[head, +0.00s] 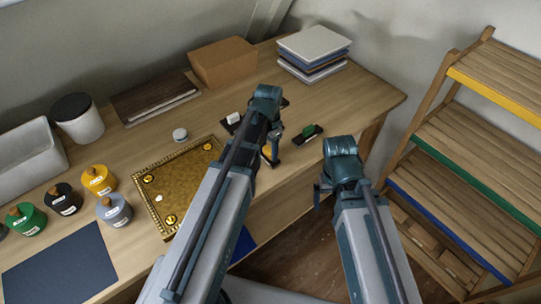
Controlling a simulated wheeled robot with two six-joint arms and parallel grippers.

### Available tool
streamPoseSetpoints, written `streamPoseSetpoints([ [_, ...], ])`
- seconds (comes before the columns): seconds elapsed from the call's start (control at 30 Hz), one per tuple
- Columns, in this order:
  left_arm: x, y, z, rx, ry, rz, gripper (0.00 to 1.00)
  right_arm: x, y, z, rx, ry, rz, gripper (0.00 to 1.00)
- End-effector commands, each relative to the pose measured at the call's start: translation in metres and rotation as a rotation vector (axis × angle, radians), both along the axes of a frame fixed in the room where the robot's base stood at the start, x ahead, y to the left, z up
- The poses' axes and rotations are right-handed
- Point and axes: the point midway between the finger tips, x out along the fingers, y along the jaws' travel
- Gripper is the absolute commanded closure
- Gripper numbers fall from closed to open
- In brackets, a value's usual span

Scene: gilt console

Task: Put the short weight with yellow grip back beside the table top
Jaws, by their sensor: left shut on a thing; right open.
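The gilt table top (190,180), a gold square panel with a patterned rim, lies flat on the wooden desk left of my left arm. My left gripper (271,158) is shut, over the desk to the right of the panel. A small patch of yellow (267,150) shows at its fingers, likely the yellow grip of the short weight; most of it is hidden by the gripper and arm. My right gripper (322,190) is open and empty, off the desk's front edge.
A weight with a green grip (308,131) and one with a white grip (234,119) stand near my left gripper. Labelled jars (97,180) and a blue mat (62,268) are at left. Boxes (223,62) and books (313,50) stand behind; a shelf (470,150) is at right.

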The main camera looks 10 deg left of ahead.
Motion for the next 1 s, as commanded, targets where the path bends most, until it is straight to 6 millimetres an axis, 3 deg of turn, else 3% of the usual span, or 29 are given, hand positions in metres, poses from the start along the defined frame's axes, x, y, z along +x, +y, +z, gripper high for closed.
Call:
streamPoseSetpoints([
  [0.03,-0.0002,0.0013,-0.0094,0.0,0.0,0.0,1.0,-0.0001,0.0,-0.0095,0.0,0.0,0.0,0.06],
  [0.47,-0.0002,0.002,-0.0117,0.0,0.0,-0.001,1.0,-0.0001,0.0,-0.0117,0.0,0.0,0.0,0.06],
  [0.5,-0.0002,0.002,-0.0109,0.0,0.0,-0.001,0.37,0.0,0.0,-0.0109,0.0,0.0,0.0,0.06],
  [0.6,-0.0002,0.002,-0.0102,0.0,0.0,-0.001,0.19,-0.0001,0.0,-0.0103,0.0,0.0,0.0,0.06],
  [0.67,-0.0002,0.002,-0.0102,0.0,0.0,-0.001,0.11,-0.0001,0.0,-0.0103,0.0,0.0,0.0,0.06],
  [1.0,-0.0002,0.0019,-0.009,0.0,0.0,-0.001,0.11,-0.0001,-0.0001,-0.0089,0.0,0.0,0.0,0.06],
])
